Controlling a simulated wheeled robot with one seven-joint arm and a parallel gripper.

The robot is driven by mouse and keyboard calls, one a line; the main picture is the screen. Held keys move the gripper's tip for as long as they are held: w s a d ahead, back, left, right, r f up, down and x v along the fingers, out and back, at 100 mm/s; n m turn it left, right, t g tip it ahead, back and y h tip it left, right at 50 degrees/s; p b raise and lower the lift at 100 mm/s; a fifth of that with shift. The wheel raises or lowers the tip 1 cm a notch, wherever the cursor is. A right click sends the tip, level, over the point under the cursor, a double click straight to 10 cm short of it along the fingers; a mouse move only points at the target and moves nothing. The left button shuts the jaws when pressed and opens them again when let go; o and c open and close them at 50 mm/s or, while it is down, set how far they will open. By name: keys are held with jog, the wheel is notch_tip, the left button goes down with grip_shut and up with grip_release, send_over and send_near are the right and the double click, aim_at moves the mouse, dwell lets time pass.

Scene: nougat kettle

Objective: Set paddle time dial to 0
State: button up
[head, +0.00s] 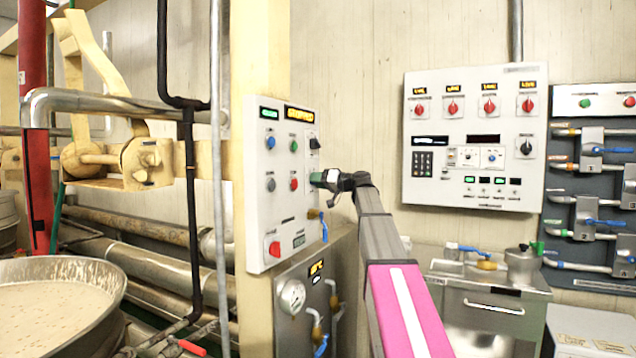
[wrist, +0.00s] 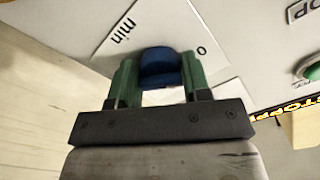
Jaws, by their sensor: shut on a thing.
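The paddle time dial is a blue knob (wrist: 160,62) on a white plate (wrist: 205,72) marked "min" and "0" in the wrist view. My gripper (wrist: 159,76) has its two green fingers on either side of the knob, shut on it. The "0" mark lies to the upper right of the knob and "min" to the upper left. No pointer on the knob can be made out. In the head view my gripper (head: 322,179) is at the right edge of the white control panel (head: 257,215), and the dial is hidden there.
The panel carries several buttons, a red knob (head: 274,248) and a lit yellow display (head: 299,114). A pressure gauge (head: 292,296) and blue-handled valves sit below. A larger control box (head: 430,205) hangs on the wall to the right. A kettle (head: 105,268) stands at lower left.

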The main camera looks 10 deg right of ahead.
jog(key=shift+f+n, duration=0.1)
jog(key=shift+n, duration=0.9)
jog(key=o, duration=0.9)
jog(key=shift+s+d, duration=0.1)
jog(key=shift+d, duration=0.05)
jog(key=v, duration=1)
jog(key=shift+s+d, duration=0.15)
jog(key=shift+d, duration=0.05)
